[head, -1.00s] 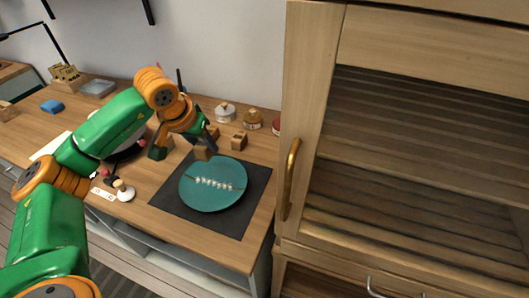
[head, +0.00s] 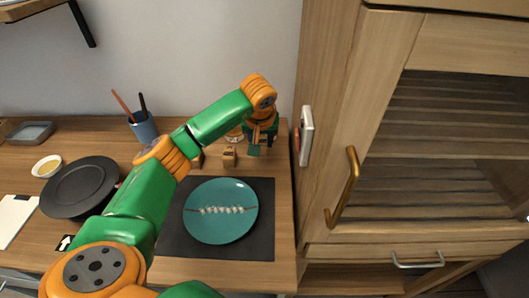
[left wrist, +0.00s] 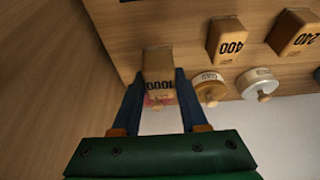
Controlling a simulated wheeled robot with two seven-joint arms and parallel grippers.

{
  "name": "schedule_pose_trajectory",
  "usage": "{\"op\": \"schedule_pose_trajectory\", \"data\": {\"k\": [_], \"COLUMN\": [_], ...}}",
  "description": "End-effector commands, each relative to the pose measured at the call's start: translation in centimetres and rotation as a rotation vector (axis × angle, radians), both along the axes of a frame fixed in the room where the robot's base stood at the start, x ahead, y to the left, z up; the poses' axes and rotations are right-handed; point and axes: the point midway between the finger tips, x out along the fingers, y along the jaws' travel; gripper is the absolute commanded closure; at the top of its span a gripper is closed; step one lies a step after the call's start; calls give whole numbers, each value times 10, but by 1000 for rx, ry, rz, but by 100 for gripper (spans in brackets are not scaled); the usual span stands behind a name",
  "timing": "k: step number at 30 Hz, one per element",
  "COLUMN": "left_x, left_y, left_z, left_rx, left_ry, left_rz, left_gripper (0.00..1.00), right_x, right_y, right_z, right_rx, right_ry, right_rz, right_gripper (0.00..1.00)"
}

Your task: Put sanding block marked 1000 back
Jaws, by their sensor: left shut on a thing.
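The sanding block marked 1000 (left wrist: 158,66) is a small tan wooden block between the blue fingers of my left gripper (left wrist: 158,74) in the left wrist view. The fingers are shut on it. In the head view, my left gripper (head: 257,142) is at the back right of the wooden worktop, close to the cabinet side. The gripper hides most of the block there. I cannot tell whether the block touches the worktop. The block marked 400 (left wrist: 229,40) stands beside it with a gap, and the block marked 240 (left wrist: 293,33) is beyond. My right gripper is not in view.
A gold-lidded jar (left wrist: 209,92) and a pale jar (left wrist: 257,82) stand near the held block. A reddish thing (left wrist: 158,100) shows behind it. A teal plate (head: 221,226) with a seam lies on a black mat (head: 262,245). The wooden cabinet (head: 335,110) bounds the right.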

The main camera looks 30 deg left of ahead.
Motion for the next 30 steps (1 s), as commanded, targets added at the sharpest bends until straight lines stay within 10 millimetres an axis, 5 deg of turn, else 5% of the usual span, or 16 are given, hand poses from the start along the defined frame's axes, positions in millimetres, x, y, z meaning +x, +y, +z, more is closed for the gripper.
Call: {"op": "schedule_pose_trajectory", "data": {"k": [6, 16, 17, 20, 30], "left_x": [-1, 0, 0, 0, 0], "left_y": [0, 0, 0, 0, 0], "left_z": [-39, -44, -44, -43, -37], "left_rx": [-2, -1, -1, -1, -1], "left_ry": [4, 1, 1, 1, 0], "left_rz": [-1, -1, -1, -1, -3], "left_gripper": [100, 100, 54, 27, 27], "right_x": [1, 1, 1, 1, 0], "right_y": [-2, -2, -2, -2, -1], "right_z": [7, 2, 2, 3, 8], "right_rx": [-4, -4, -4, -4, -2], "right_ry": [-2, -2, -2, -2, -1], "right_rz": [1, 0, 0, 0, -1], "right_gripper": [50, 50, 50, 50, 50]}}
